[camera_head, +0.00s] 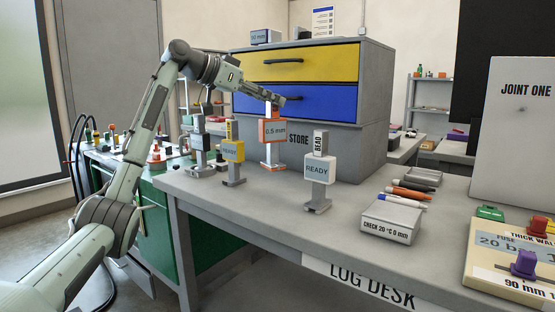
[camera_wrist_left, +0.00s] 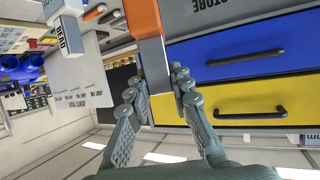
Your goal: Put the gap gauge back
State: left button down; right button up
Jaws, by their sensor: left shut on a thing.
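The gap gauge, an orange piece with a grey plate marked 0.5 mm (camera_head: 274,130), stands upright at the back of the log desk, in front of the store drawers. My left gripper (camera_head: 279,100) is at its top end and shut on it. In the left wrist view, the fingers (camera_wrist_left: 158,92) close around its grey part, next to its orange part (camera_wrist_left: 143,18). A pale post and foot show below the gauge. I cannot tell whether they carry its weight. My right gripper is not in view.
A yellow READY stand (camera_head: 232,150) and a grey stand (camera_head: 200,142) are to the left. A BEAD stand (camera_head: 319,168) is to the right. The store cabinet (camera_head: 348,150) is close behind. A grey CHECK box (camera_head: 391,221) and pens lie farther right. The desk's front middle is clear.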

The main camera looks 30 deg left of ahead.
aim_at(260, 124)
pick_arm(q)
notch_tip(260, 124, down, 3)
jog(key=shift+s+a+r, duration=0.1)
notch_tip(260, 124, down, 4)
jog(key=shift+f+b, duration=0.2)
jog(key=shift+b, duration=0.35)
jog(key=shift+r, duration=0.1)
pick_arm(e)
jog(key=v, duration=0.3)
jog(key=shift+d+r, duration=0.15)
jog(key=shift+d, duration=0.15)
pick_arm(q)
jog(key=c, duration=1.4)
grip_release()
jog(key=shift+o, duration=0.2)
jog(key=v, duration=1.1)
jog(key=shift+s+a+b, duration=0.2)
jog(key=shift+s+b, duration=0.15)
jog(key=shift+b, duration=0.1)
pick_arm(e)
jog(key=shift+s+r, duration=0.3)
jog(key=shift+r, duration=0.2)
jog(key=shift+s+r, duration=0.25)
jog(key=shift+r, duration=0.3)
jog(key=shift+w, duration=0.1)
